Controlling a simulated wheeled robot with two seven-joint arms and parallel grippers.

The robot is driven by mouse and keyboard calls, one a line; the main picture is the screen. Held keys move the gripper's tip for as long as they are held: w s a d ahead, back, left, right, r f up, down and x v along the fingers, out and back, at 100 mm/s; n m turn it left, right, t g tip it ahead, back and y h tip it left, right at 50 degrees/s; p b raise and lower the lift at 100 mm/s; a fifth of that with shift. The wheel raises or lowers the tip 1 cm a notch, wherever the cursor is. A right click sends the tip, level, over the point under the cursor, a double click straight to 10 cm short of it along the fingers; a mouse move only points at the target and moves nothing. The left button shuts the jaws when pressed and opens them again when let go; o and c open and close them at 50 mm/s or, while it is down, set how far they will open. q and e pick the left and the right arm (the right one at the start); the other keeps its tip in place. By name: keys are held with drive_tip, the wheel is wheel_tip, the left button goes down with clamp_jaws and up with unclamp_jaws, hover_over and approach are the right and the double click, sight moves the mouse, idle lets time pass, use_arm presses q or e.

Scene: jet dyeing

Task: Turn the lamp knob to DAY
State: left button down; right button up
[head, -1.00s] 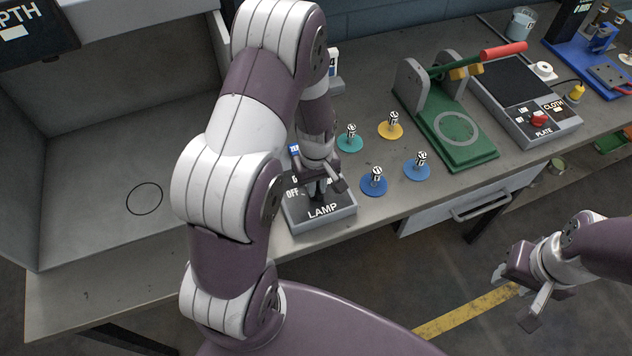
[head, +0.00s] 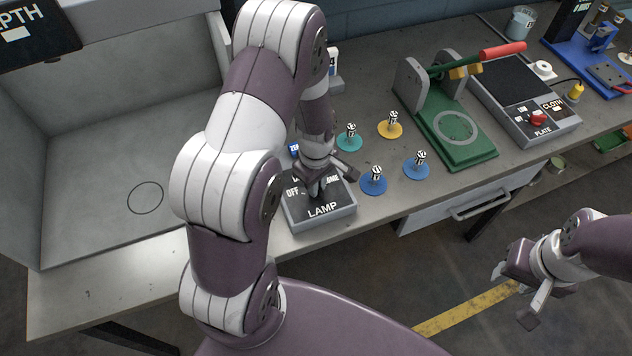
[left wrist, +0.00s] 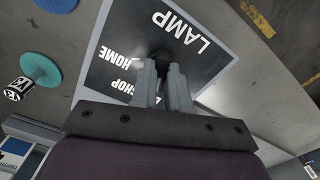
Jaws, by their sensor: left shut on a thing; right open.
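The lamp control box (head: 322,211) is a grey box with a black top lettered LAMP, near the front edge of the bench. Words around its dial include OFF and, in the left wrist view, HOME and SHOP on the panel (left wrist: 191,55). My left gripper (head: 318,190) is over the middle of the box, shut on the dark lamp knob (left wrist: 161,56). The fingers mostly hide the knob, so I cannot read where it points. The DAY label is not readable. My right gripper (head: 513,291) is open and empty, off the bench at the lower right.
Several labelled discs with upright pegs stand right of the box, the nearest a blue one (head: 373,184). A green press (head: 458,138) with a red handle and a plate control box (head: 541,124) stand further right. An open grey booth (head: 120,150) is at left.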

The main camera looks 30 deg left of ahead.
use_arm(q)
drive_tip(key=shift+w+r, duration=0.15)
drive_tip(key=shift+w, duration=0.05)
drive_tip(key=c, duration=1.1)
unclamp_jaws()
drive_tip(key=shift+s, duration=0.1)
wheel_tip(320, 180, up, 12)
drive_tip(key=shift+r+b, duration=0.25)
drive_tip(key=shift+b, duration=0.7)
